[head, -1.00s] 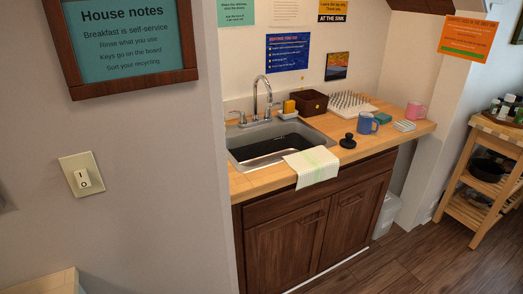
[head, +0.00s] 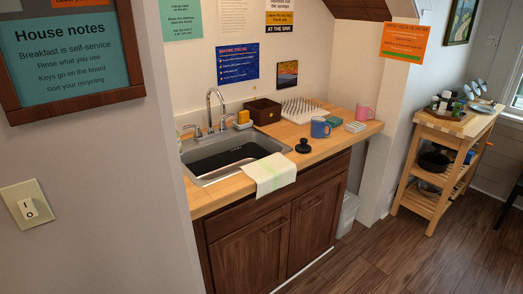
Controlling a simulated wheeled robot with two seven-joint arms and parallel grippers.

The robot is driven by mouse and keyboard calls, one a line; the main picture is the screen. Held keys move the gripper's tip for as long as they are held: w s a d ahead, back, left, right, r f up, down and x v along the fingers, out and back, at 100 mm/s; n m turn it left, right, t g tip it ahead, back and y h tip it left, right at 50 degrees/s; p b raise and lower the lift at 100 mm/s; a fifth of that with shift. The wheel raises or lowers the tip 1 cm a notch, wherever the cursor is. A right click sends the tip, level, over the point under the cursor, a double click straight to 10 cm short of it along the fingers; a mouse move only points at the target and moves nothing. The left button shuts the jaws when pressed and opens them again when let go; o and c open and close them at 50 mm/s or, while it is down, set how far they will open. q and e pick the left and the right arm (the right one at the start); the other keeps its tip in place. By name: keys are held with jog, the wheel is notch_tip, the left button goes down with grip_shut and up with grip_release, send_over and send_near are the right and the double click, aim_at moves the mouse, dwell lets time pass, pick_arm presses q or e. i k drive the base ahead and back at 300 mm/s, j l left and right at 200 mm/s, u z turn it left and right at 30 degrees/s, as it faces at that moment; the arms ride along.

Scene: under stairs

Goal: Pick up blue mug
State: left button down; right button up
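The blue mug (head: 320,128) stands upright on the wooden counter (head: 225,188), right of the sink. A dark round-knobbed object (head: 303,146) sits in front of it to the left. A teal sponge-like block (head: 335,121) lies just behind it to the right, and a pink mug (head: 364,112) stands further right. Neither of my grippers shows in the head view, and nothing touches the blue mug.
The sink (head: 222,156) with its tap (head: 211,110) is left of the mug. A towel (head: 269,174) hangs over the counter's front edge. A wall corner with a light switch (head: 27,204) fills the left. A wooden cart (head: 446,150) stands right; the floor before the cabinet is clear.

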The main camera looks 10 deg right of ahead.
aim_at(318, 123)
jog(key=i+l, duration=0.1)
jog(key=i, duration=0.4)
jog(key=i+l+u, duration=0.15)
jog(key=i, duration=0.35)
jog(key=i+l, duration=0.15)
jog(key=i, duration=0.3)
